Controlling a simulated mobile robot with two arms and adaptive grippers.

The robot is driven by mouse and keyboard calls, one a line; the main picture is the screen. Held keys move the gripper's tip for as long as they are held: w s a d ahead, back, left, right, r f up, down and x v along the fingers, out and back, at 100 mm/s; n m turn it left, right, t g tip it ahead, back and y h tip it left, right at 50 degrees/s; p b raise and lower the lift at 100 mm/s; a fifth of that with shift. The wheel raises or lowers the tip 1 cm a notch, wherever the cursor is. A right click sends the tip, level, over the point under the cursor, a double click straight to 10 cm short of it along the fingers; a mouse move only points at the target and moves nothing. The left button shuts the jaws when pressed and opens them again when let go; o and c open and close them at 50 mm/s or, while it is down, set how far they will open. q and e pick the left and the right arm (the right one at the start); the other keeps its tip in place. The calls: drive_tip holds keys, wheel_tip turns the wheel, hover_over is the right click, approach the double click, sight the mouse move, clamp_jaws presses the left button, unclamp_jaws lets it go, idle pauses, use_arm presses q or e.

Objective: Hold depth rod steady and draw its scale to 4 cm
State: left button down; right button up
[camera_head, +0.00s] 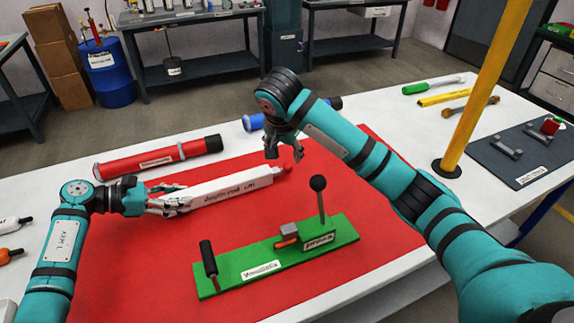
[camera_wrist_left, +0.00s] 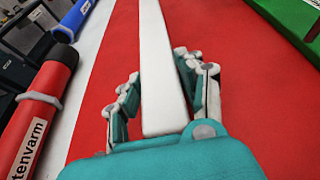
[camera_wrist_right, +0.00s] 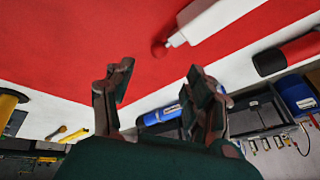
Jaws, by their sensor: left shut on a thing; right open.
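The depth rod (camera_head: 232,186) is a long white bar with a printed label on its side. It lies along the red mat, with a red knob (camera_head: 287,168) at its right end. My left gripper (camera_head: 172,199) is shut on the rod's left end; the left wrist view shows the white bar (camera_wrist_left: 162,90) between its fingers. My right gripper (camera_head: 284,150) is open and empty above the red knob. In the right wrist view the knob (camera_wrist_right: 158,49) is apart from the fingers. I cannot read any scale marks.
A green board (camera_head: 285,256) with levers stands in front of the rod on the red mat (camera_head: 115,265). A red tube (camera_head: 158,158) lies behind the rod, and a blue tube (camera_head: 254,122) further back. A yellow post (camera_head: 482,100) stands at right near a dark panel (camera_head: 500,160).

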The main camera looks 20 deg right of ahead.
sight(287, 165)
drive_tip(key=x, duration=1)
clamp_jaws()
